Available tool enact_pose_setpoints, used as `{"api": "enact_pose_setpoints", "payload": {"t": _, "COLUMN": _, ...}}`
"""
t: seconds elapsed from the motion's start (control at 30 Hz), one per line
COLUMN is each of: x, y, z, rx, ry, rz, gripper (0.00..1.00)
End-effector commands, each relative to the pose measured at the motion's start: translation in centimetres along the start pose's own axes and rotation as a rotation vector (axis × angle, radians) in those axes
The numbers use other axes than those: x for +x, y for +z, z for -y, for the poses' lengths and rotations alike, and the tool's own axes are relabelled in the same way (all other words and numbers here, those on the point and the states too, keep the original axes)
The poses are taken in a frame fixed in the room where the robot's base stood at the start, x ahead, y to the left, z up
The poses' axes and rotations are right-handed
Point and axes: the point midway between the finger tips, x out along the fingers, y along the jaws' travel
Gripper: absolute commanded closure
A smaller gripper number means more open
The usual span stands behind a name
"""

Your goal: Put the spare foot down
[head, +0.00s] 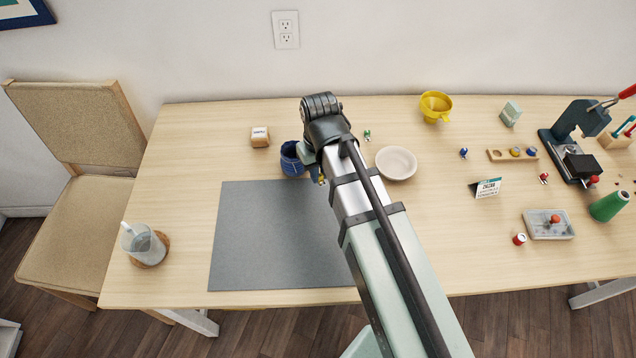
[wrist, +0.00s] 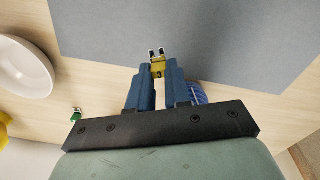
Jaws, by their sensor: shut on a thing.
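My gripper (wrist: 157,72) is shut on a small yellow foot with metal prongs, the spare foot (wrist: 157,57). In the wrist view the foot sticks out past the blue fingertips, with the grey mat beyond it. In the head view a bit of the yellow foot (head: 322,181) shows below my gripper (head: 317,174), over the upper part of the grey mat (head: 265,240). The height of the foot above the mat is hard to tell. My arm hides part of the mat's right side.
A dark blue cup (head: 291,160) stands close left of my gripper. A white bowl (head: 396,163) and a small green foot (head: 367,135) are to the right. A glass (head: 142,243) stands on a coaster at left. Most of the mat is bare.

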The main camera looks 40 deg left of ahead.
Motion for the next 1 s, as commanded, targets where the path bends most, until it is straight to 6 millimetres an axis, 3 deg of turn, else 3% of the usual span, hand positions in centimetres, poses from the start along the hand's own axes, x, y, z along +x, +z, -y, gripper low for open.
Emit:
{"api": "enact_pose_setpoints", "payload": {"t": 0.23, "x": 1.4, "y": 0.0, "z": 0.0, "rx": 0.0, "ry": 0.0, "rz": 0.0, "gripper": 1.0}}
{"api": "enact_pose_setpoints", "payload": {"t": 0.53, "x": 4.5, "y": 0.0, "z": 0.0, "rx": 0.0, "ry": 0.0, "rz": 0.001, "gripper": 1.0}}
{"api": "enact_pose_setpoints", "payload": {"t": 0.97, "x": 5.0, "y": 0.0, "z": 0.0, "rx": 0.0, "ry": 0.0, "rz": -0.001, "gripper": 1.0}}
{"api": "enact_pose_setpoints", "payload": {"t": 1.0, "x": 5.0, "y": 0.0, "z": 0.0, "rx": 0.0, "ry": 0.0, "rz": -0.001, "gripper": 0.8}}
